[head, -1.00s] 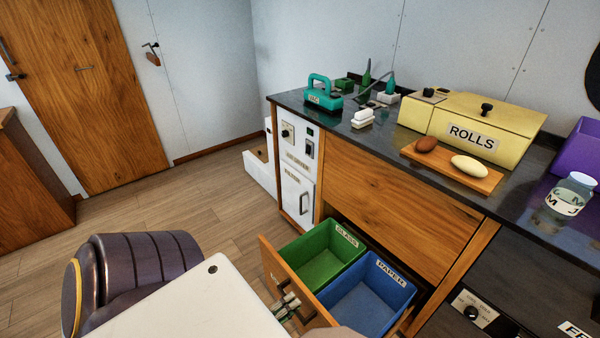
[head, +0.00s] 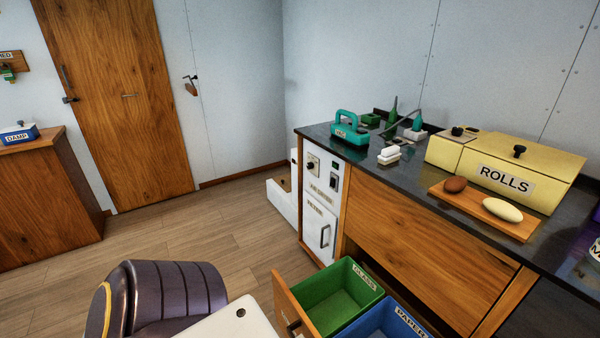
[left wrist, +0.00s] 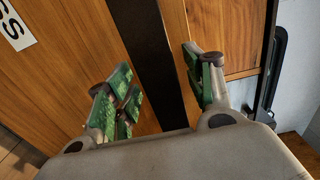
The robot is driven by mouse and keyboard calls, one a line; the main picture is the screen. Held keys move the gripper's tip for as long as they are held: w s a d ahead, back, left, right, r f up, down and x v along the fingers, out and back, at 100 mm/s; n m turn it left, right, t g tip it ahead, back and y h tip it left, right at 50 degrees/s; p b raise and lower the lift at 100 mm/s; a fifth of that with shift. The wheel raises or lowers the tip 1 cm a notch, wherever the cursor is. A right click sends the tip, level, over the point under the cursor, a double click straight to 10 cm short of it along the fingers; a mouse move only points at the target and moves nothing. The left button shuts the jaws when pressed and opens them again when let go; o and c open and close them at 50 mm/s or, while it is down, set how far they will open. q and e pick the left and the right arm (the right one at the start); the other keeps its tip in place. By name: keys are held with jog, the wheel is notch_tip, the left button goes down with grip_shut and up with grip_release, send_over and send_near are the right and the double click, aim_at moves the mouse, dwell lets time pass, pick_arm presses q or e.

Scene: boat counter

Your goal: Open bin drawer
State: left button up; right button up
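The wooden bin drawer (head: 292,302) stands pulled out from the counter, at the bottom of the head view. A green bin (head: 345,291) and a blue bin labelled PAPER (head: 378,328) sit in it. A dark handle (head: 293,326) shows on the drawer's front. My left gripper (left wrist: 165,92) is open in the left wrist view, its green-padded fingers apart with nothing seen between them. Wooden panels, a dark strip and part of a label (left wrist: 16,24) lie beyond the fingers. The left gripper is not visible in the head view now. My right gripper is in neither view.
The dark counter (head: 450,215) holds a teal device (head: 348,129), a yellow ROLLS box (head: 505,175) and a board with two oval items. White panels (head: 322,200) stand left of the drawer. A wooden cabinet (head: 50,200) is at far left. The floor between is clear.

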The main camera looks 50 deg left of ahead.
pick_arm(q)
jog(key=shift+s, duration=0.1)
jog(key=s, duration=1.1)
jog(key=shift+s+a, duration=0.4)
jog(key=shift+a, duration=0.05)
dwell(0.5)
